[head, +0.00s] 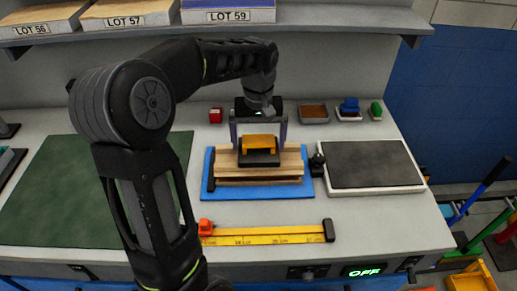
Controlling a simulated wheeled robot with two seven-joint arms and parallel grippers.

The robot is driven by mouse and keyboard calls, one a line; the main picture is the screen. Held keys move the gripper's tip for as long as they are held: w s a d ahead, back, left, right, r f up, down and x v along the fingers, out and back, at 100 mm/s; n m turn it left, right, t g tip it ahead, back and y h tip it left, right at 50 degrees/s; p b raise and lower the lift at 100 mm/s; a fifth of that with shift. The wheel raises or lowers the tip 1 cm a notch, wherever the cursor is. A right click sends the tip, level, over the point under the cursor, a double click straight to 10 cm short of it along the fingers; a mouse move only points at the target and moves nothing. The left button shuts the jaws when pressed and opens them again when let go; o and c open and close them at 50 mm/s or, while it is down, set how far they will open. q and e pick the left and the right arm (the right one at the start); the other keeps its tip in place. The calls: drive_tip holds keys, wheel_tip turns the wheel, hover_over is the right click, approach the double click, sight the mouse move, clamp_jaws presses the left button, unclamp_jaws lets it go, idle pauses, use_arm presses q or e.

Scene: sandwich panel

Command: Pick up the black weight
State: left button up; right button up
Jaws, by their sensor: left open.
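The black weight (260,159) has a yellow handle on top. It rests on a stack of light wooden boards (230,178), which lies on a blue board (210,188) in the middle of the bench. My left gripper (259,146) points down over the weight, open, with one finger on each side of the yellow handle. Whether the fingers touch it, I cannot tell. My right gripper is not in view.
A dark-topped white plate (376,188) stands at right, with a small black knob (317,160) beside the blue board. A yellow ruler (265,237) lies in front. Small items, including a red block (216,115), stand behind. A green mat (50,200) lies left.

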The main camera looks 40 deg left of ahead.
sight(259, 138)
use_arm(q)
drive_tip(key=shift+c, duration=0.2)
drive_tip(key=c, duration=2)
drive_tip(key=shift+w+r, duration=0.1)
drive_tip(key=shift+c, duration=0.2)
drive_tip(key=shift+r, duration=0.6)
wheel_tip(259, 138, up, 5)
drive_tip(key=shift+r, duration=0.2)
wheel_tip(259, 138, up, 3)
drive_tip(key=shift+f+p, duration=0.1)
drive_tip(key=shift+p, duration=0.6)
drive_tip(key=shift+r+p, duration=0.35)
drive_tip(key=shift+p, duration=0.05)
